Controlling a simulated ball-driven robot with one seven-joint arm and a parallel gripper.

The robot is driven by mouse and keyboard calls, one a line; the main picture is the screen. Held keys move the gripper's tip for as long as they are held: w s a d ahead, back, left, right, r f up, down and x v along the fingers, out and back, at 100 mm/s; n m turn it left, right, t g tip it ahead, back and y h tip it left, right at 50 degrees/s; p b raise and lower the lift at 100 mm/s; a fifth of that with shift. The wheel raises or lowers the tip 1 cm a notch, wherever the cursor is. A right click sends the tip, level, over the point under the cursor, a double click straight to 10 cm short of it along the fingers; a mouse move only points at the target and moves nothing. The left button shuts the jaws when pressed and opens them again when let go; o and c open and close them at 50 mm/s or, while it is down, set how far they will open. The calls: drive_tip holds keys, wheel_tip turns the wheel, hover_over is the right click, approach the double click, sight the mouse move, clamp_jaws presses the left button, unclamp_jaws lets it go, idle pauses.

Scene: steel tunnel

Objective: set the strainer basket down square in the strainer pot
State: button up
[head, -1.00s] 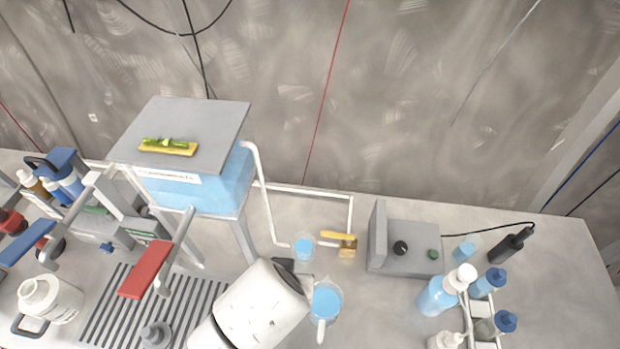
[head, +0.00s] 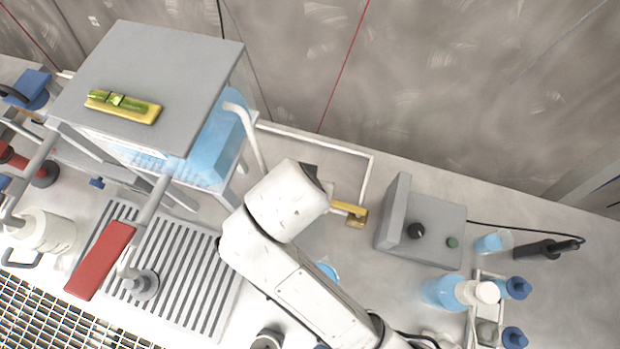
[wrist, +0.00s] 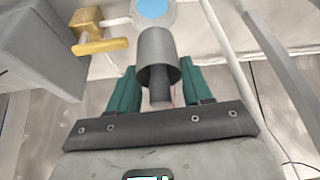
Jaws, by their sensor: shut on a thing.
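In the wrist view my gripper (wrist: 160,90), with green finger pads, is shut on a dark stem joined to a grey cylinder (wrist: 157,50), which I take for the strainer basket. The cylinder sticks out beyond the fingertips, above the bench. In the head view my white arm hides the held cylinder and most of my gripper; only a dark part (head: 312,172) shows beyond the wrist. I cannot tell for certain which thing is the strainer pot. A grey rimmed round vessel (head: 267,341) is partly visible at the bottom edge of the head view.
A brass valve (head: 348,212) with a yellow lever and a grey control box (head: 424,232) stand right of my wrist. Bottles crowd the right.

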drive_tip(key=shift+w+f, duration=0.1)
drive_tip(key=shift+f, duration=0.45)
drive_tip(key=shift+f+b, duration=1.55)
drive_tip(key=shift+f, duration=0.1)
drive_tip(key=shift+f, duration=0.1)
drive_tip(key=shift+f+b, duration=0.8)
drive_tip(key=shift+b, duration=0.2)
drive_tip(key=shift+f, duration=0.1)
